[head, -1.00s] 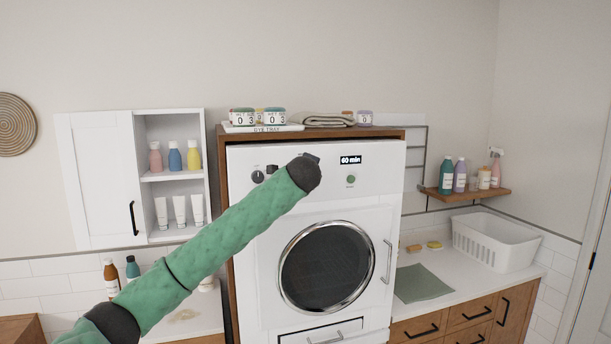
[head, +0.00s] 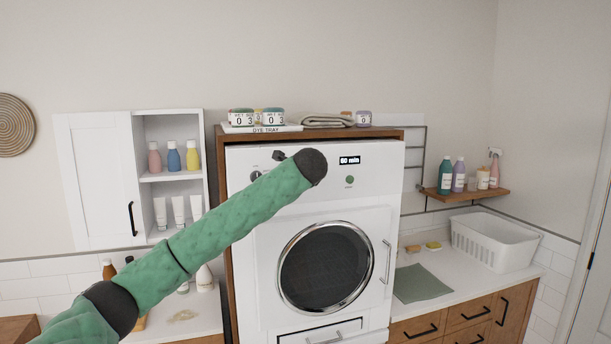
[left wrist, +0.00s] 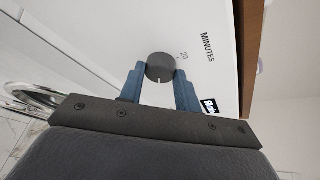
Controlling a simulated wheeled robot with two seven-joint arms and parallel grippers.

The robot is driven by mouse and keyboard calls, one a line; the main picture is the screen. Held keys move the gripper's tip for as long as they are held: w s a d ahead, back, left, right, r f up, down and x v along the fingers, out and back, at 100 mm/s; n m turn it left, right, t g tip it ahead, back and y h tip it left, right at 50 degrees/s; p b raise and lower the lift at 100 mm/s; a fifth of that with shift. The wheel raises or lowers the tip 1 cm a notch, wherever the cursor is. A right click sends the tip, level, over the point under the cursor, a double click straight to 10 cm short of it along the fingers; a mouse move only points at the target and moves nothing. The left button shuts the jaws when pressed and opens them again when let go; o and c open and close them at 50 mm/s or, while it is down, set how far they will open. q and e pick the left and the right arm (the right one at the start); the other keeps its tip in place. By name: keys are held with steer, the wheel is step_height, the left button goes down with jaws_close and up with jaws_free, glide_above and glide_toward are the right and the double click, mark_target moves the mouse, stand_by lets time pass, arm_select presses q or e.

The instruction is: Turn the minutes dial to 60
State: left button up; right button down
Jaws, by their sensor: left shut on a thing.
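The minutes dial (left wrist: 160,67) is a round dark grey knob with a pale pointer line, on the white machine front. Beside it are the word MINUTES and the number 20; other marks are hidden. My left gripper (left wrist: 159,73) has its blue fingers on either side of the dial, shut on it. In the head view my green left arm crosses the machine's panel and covers the dial. The display (head: 350,160) reads 60 min; it also shows in the left wrist view (left wrist: 209,106). My right gripper is not in view.
The machine (head: 376,185) stands in a wooden surround with a dye tray (head: 264,129) on top. A round door (head: 327,268) is below the panel. A green button (head: 350,180) sits under the display. A shelf cabinet (head: 137,180) is left, a white basket (head: 493,242) right.

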arm_select(q)
steer(key=shift+f, duration=0.15)
steer(key=o, duration=0.8)
steer(key=shift+d, duration=0.1)
steer(key=shift+o, duration=0.9)
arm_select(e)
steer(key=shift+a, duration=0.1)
arm_select(q)
steer(key=b+v, duration=0.4)
steer(key=v, duration=0.3)
steer(key=shift+s+b, duration=0.3)
steer(key=shift+b, duration=0.05)
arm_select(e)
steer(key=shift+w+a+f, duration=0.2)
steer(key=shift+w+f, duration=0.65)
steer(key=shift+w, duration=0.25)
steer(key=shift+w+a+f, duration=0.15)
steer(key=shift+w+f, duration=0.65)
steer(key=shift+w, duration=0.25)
